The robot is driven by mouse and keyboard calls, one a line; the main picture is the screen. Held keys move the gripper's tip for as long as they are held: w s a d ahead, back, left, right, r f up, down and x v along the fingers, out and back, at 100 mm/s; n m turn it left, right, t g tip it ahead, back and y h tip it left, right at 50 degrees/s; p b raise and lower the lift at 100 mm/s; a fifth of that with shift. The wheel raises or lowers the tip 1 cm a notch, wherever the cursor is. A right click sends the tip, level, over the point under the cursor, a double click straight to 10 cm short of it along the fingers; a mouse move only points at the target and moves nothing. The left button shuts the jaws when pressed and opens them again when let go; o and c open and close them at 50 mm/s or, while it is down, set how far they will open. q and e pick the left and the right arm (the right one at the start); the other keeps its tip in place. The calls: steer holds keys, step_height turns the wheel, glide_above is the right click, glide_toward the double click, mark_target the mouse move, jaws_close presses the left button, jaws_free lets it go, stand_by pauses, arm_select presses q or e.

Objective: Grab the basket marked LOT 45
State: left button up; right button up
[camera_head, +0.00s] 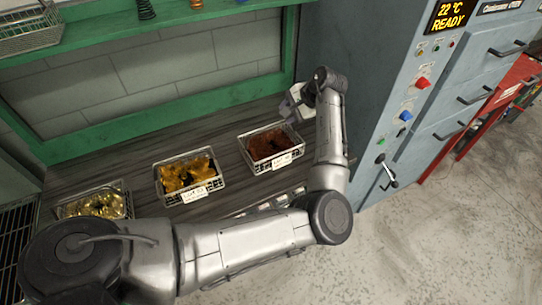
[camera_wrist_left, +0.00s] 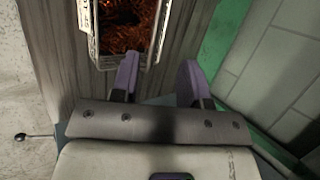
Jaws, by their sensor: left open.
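A wire basket (camera_head: 243,146) of reddish-brown coils stands on the dark bench at the right, its white label (camera_head: 282,160) too small to read surely. A middle basket (camera_head: 160,186) holds golden-yellow pieces; its label is also hard to read. A third basket (camera_head: 128,210) with pale brass pieces is at the left, partly behind my arm. My left gripper (camera_head: 292,106) is just beyond the reddish basket's far right corner. In the left wrist view, my left gripper (camera_wrist_left: 158,68) is open and empty, with the reddish basket (camera_wrist_left: 92,42) ahead and left, apart from the fingers.
A green frame (camera_head: 170,118) and shelf (camera_head: 190,28) stand behind the bench. A grey-blue machine (camera_head: 375,120) with a READY display is close to my left arm's right side. A wire basket (camera_head: 30,38) sits on the shelf. Another partly hidden item (camera_head: 270,203) lies behind my forearm.

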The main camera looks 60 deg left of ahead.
mark_target(272, 127)
arm_select(q)
steer(key=b+x, duration=0.2)
steer(key=x, duration=0.6)
steer(key=shift+w+d+f, duration=0.1)
steer(key=shift+w+f, duration=0.05)
steer(key=shift+f, duration=0.05)
steer(key=shift+b+x, duration=0.75)
steer(key=shift+x, duration=1.9)
steer(key=shift+r, duration=0.1)
jaws_close()
